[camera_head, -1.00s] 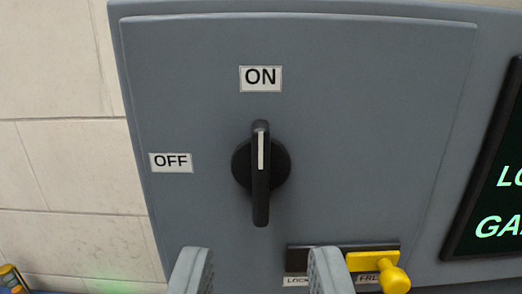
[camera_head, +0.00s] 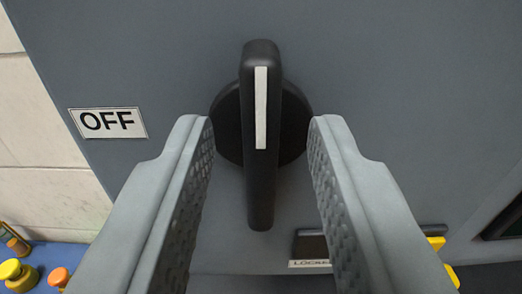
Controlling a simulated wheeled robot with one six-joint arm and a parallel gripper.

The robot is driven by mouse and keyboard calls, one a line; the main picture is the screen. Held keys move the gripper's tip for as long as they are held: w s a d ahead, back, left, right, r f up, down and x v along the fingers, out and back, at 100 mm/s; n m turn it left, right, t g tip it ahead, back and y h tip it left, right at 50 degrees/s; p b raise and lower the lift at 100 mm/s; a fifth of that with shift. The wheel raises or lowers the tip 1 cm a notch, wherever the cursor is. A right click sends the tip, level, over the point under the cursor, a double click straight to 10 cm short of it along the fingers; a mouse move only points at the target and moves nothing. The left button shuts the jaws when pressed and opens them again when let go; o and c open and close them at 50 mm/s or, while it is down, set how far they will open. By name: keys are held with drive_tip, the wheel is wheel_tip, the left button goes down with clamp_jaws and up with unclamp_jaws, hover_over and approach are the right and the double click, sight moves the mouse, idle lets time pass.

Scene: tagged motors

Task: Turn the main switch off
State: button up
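The main switch (camera_head: 261,190) is a black rotary knob with a long upright handle on a round base, on a grey panel (camera_head: 400,90). Its white line is upright, at the top of the handle. The OFF label (camera_head: 108,122) is to the left of the knob; the ON label is out of view now. My gripper (camera_head: 261,130) is open, with one grey finger on each side of the handle. Gaps show between the handle and both fingers. How deep the fingertips reach toward the panel is hard to tell.
Below the knob is a dark slider plate (camera_head: 311,245) with a label reading LOCKED, and a yellow part (camera_head: 437,244) at its right, partly behind my right finger. A pale block wall (camera_head: 45,190) is at the left. Yellow and orange knobs (camera_head: 18,275) show at lower left.

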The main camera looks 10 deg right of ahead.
clamp_jaws()
drive_tip(key=shift+n, duration=0.3)
drive_tip(key=n, duration=0.6)
drive_tip(key=shift+a+f+n, duration=0.1)
drive_tip(key=shift+a+n, duration=0.15)
drive_tip(key=shift+n, duration=0.05)
drive_tip(key=n, duration=1)
drive_tip(key=shift+a+f+n, duration=0.15)
drive_tip(key=shift+f+n, duration=0.15)
drive_tip(key=shift+f, duration=0.05)
drive_tip(key=shift+w, duration=0.1)
drive_tip(key=shift+o, duration=0.6)
unclamp_jaws()
